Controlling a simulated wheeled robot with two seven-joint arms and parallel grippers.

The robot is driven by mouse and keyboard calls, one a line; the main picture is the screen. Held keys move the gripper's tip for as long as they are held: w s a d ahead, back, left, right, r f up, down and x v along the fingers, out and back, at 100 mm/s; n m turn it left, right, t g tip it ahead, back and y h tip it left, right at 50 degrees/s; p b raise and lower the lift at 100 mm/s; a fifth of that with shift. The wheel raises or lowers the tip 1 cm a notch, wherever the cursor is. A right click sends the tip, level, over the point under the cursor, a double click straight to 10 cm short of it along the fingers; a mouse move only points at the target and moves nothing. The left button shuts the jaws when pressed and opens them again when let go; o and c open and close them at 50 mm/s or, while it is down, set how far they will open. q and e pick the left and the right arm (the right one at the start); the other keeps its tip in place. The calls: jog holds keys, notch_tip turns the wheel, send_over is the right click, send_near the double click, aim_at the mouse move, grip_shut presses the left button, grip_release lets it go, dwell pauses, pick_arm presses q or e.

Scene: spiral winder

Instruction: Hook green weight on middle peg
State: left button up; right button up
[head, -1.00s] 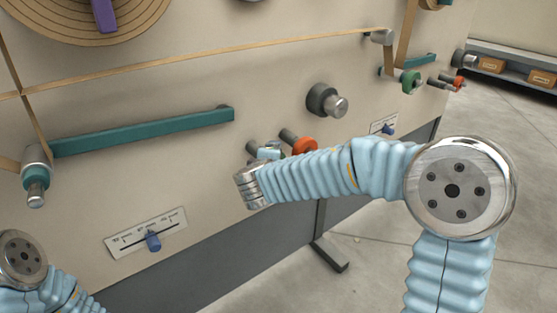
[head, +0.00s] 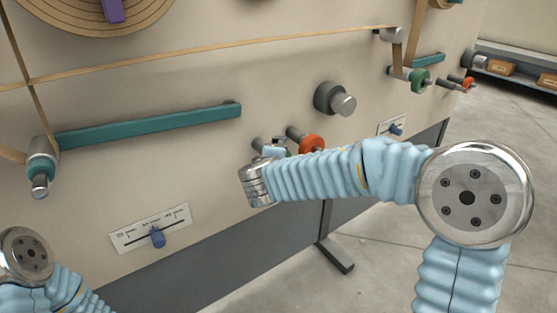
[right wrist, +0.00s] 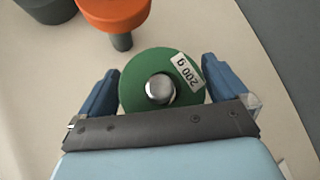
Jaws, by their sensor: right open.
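In the right wrist view, the green weight (right wrist: 140,65), a disc marked 200 g, sits between the two blue fingers of my right gripper (right wrist: 160,80). The fingers are open, with one on each side of it. A round silver peg end (right wrist: 159,88) shows in the middle of the disc. In the head view my right gripper (head: 274,148) is up at the panel, left of an orange weight (head: 312,144) on its peg. My wrist mostly hides the green weight there, so I cannot tell which peg it is on. My left gripper is out of the picture.
The orange weight (right wrist: 115,12) and a dark grey round part (right wrist: 48,8) are close beside the gripper. Above, a grey roller (head: 335,99) juts from the panel. A blue slider (head: 157,237) is below left.

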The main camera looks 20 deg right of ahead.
jog(key=v, duration=1.3)
jog(key=s+f+m+g+y+p, duration=0.1)
jog(key=s+f+m+g+y, duration=0.2)
jog(key=f, duration=1.1)
jog(key=s+f+m+g+y+p, duration=0.2)
jog(key=s+f+m, duration=0.4)
jog(key=f, duration=0.9)
jog(key=s+f+m+g+y+p, duration=0.1)
jog(key=s+f+m+g+y, duration=0.3)
jog(key=s+f, duration=0.4)
notch_tip(320, 180, down, 7)
jog(key=shift+s+r+m+g+y+p, duration=0.1)
jog(key=shift+s+m+g+y+p, duration=0.25)
jog(key=shift+m+g, duration=0.55)
jog(key=shift+a, duration=0.1)
